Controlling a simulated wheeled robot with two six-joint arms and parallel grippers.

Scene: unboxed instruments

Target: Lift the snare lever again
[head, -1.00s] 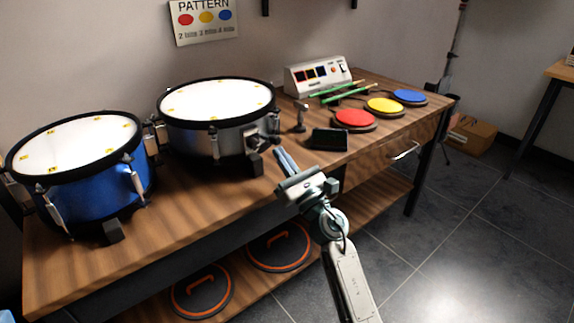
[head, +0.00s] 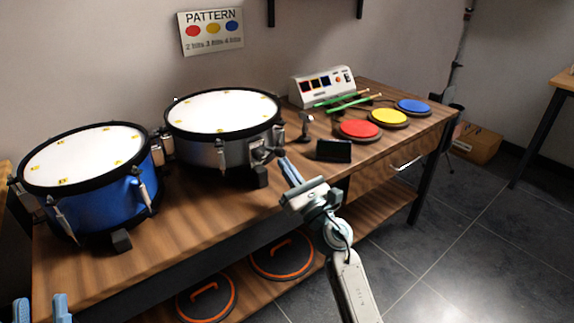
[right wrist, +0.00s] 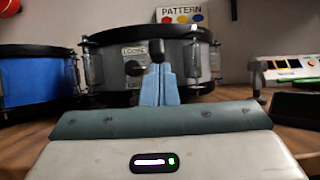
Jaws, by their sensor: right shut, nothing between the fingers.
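The silver snare drum (head: 222,153) with a white head and black rims stands on the wooden bench. In the right wrist view its front plate has a "LOOSE" label (right wrist: 134,51) at the top and a lower label partly hidden. The dark snare lever (right wrist: 156,48) shows just above my fingertips. I cannot tell if they touch it. My right gripper (head: 283,156) is shut and empty, close to the lever side of the drum; its blue fingers also show in the wrist view (right wrist: 159,72). My left gripper (head: 40,306) is at the bottom left, its fingers apart.
A blue drum (head: 100,204) stands left of the snare. To the right lie a dark box (head: 334,151), a red pad (head: 359,130), a yellow pad (head: 389,116), a blue pad (head: 413,105) and green sticks (head: 345,101) by a white console (head: 321,86).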

